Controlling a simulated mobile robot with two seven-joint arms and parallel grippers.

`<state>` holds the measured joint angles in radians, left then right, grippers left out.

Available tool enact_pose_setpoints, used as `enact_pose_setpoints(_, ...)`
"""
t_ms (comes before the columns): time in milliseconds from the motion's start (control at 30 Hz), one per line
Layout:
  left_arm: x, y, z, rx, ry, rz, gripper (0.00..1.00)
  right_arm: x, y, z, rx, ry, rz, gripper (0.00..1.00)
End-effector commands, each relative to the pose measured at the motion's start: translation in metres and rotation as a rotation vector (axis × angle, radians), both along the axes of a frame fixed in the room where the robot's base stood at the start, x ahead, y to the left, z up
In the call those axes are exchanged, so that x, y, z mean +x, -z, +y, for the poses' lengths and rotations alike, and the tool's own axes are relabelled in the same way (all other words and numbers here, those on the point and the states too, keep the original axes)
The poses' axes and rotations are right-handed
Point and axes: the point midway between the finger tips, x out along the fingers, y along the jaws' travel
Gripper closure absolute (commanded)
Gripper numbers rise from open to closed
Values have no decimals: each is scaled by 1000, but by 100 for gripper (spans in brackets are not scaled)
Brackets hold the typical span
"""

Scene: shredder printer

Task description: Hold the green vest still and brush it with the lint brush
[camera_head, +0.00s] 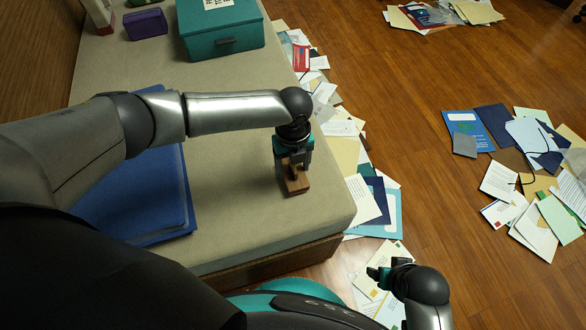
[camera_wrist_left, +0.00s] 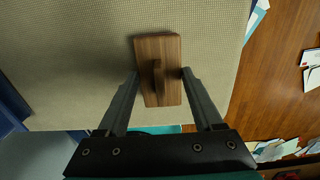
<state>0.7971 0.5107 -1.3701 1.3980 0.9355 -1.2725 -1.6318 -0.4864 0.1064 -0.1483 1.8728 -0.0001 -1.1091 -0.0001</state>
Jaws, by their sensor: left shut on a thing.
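The lint brush (camera_head: 297,186) is a brown wooden block with a raised handle, near the front right edge of the beige bench top. I see no green vest in either view.
The beige bench (camera_head: 250,225) has bare room around the brush. A blue folder (camera_head: 160,210) lies left of it, partly under my left arm. A teal box (camera_head: 222,32) and a purple box (camera_head: 145,24) stand at the back. Papers (camera_head: 345,130) litter the floor along the bench's right side.

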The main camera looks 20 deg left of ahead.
Motion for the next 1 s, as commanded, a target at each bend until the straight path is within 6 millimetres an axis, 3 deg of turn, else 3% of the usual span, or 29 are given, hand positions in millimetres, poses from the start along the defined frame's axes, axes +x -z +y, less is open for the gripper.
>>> enact_pose_setpoints(67,0,8,0,1,0,1,77,3,-5,0,1,0,-12,28)
enact_pose_setpoints(400,-1,14,0,-1,0,-1,77,1,-1,0,0,0,-2,28)
enact_pose_setpoints(433,-1,14,0,-1,1,-1,29,1,-1,0,0,0,-2,28)
enact_pose_setpoints(667,0,13,0,0,0,0,3,1,-1,0,0,0,-2,28)
enact_pose_setpoints(1000,0,13,0,1,0,-1,2,0,0,0,0,0,-1,28)
